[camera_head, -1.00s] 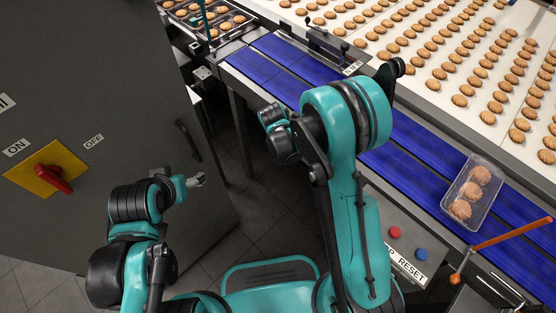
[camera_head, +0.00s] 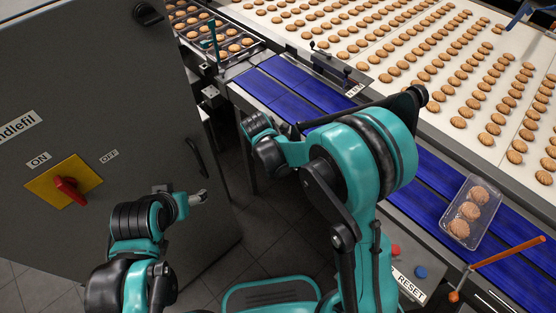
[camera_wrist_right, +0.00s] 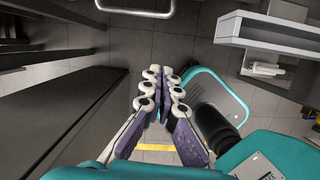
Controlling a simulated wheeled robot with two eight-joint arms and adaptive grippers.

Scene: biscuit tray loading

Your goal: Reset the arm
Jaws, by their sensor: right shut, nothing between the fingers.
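My right arm (camera_head: 365,165) is raised and bent in the middle of the head view, covering part of the blue conveyor; its gripper cannot be made out there. In the right wrist view my right gripper (camera_wrist_right: 165,78) is shut and empty, its purple-grey fingers drawn together above the dark tiled floor. My left arm (camera_head: 135,225) is folded low at the left, in front of the grey cabinet. The grey tip of my left gripper (camera_head: 198,197) shows end-on and small, so I cannot tell whether it is open.
The grey cabinet (camera_head: 110,110) with a red switch (camera_head: 70,188) stands left. A blue conveyor (camera_head: 290,100) runs diagonally, carrying a clear tray (camera_head: 487,222) of biscuits. Behind is a white belt (camera_head: 440,75) with many biscuits. An orange lever (camera_head: 505,253) and red button (camera_head: 395,249) are at lower right.

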